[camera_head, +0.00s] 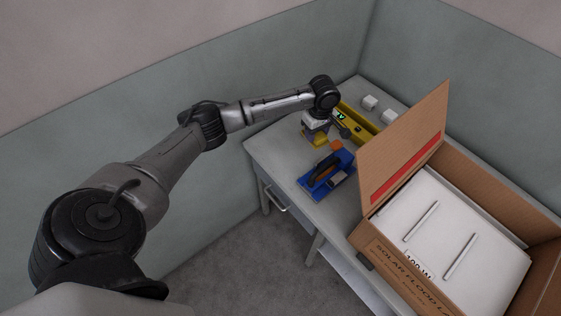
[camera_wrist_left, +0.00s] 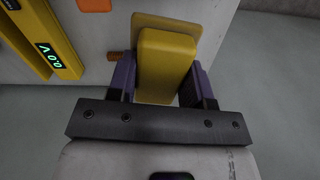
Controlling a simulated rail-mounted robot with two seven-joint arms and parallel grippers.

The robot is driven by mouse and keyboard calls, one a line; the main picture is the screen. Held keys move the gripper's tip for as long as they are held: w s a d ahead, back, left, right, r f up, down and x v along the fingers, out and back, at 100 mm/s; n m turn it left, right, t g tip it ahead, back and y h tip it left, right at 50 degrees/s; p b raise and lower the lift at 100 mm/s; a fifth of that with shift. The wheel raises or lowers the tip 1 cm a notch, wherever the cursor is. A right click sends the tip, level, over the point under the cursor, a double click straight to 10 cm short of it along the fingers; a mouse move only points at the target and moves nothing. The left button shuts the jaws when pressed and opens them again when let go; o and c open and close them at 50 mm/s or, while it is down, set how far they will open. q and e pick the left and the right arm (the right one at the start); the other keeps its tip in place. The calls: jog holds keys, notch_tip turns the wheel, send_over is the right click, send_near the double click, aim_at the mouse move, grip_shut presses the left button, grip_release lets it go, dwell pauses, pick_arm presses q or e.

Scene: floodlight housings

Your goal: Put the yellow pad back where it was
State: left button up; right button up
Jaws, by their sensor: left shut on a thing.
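The yellow pad (camera_wrist_left: 166,60) is a yellow block between the two purple fingers of my left gripper (camera_wrist_left: 165,85) in the left wrist view. The fingers are shut on its sides. A wider, flat, darker yellow piece shows behind the block; I cannot tell whether it is part of the pad or a separate thing under it. In the head view my left gripper (camera_head: 317,130) points down over the table's far left part, with yellow (camera_head: 321,140) showing beneath it. I cannot tell whether the pad touches the table. My right gripper is not in view.
A yellow meter with a green display (camera_wrist_left: 50,52) lies close beside the pad. An orange block (camera_head: 336,145) and a blue tool with a dark handle (camera_head: 318,182) are nearer. White blocks (camera_head: 370,102) stand behind. An open cardboard box (camera_head: 405,150) fills the table's right side.

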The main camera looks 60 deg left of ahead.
pick_arm(q)
jog(key=shift+n, duration=0.7)
jog(key=a+f+b, duration=0.1)
jog(key=w+a+f+b, duration=0.1)
jog(key=f, duration=0.1)
jog(key=shift+f, duration=0.15)
jog(key=shift+s+a+f, duration=0.1)
jog(key=shift+a+f, duration=0.15)
jog(key=shift+a, duration=0.05)
jog(key=b, duration=0.3)
send_over(280, 151)
notch_tip(280, 151, down, 7)
jog(key=shift+r, duration=0.1)
jog(key=shift+d+f+b, duration=0.1)
jog(key=shift+f+b, duration=0.7)
jog(key=shift+f, duration=1.2)
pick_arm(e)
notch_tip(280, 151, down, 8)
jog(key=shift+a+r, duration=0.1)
pick_arm(q)
jog(key=o, duration=0.4)
jog(key=shift+f, duration=0.1)
jog(key=o, duration=0.5)
jog(key=shift+c, duration=0.2)
